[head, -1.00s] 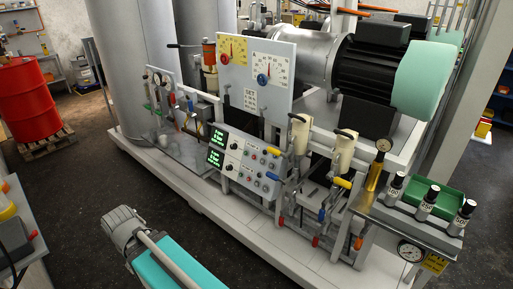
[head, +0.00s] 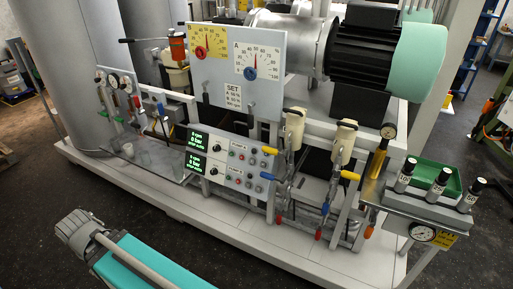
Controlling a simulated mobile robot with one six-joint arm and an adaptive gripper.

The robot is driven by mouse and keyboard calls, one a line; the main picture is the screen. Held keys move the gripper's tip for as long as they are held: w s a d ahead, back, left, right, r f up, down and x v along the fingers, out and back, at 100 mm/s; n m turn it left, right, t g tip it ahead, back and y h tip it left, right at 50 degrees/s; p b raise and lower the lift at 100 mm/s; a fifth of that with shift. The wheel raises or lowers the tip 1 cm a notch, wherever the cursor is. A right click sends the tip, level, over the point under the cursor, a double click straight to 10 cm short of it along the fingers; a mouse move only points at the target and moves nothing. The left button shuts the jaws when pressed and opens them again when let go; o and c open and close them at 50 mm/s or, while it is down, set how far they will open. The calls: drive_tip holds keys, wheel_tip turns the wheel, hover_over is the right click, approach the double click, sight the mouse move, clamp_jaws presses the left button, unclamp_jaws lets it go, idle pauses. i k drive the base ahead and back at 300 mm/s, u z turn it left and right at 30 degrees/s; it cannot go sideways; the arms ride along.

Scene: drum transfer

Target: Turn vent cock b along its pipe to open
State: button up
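The skid carries several small cocks on pipes below two cream cylinders, and I cannot tell which is vent cock b. Another yellow lever (head: 350,175) sits under the right cream cylinder (head: 343,142). Red handle ends (head: 318,234) hang low on the pipes. No lettering on these cocks is readable.
A board with two dials (head: 235,70) stands above the control panel (head: 228,163) with green displays.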

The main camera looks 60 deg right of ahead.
sight(271, 151)
drive_tip(key=i, duration=1.15)
drive_tip(key=z, duration=1.9)
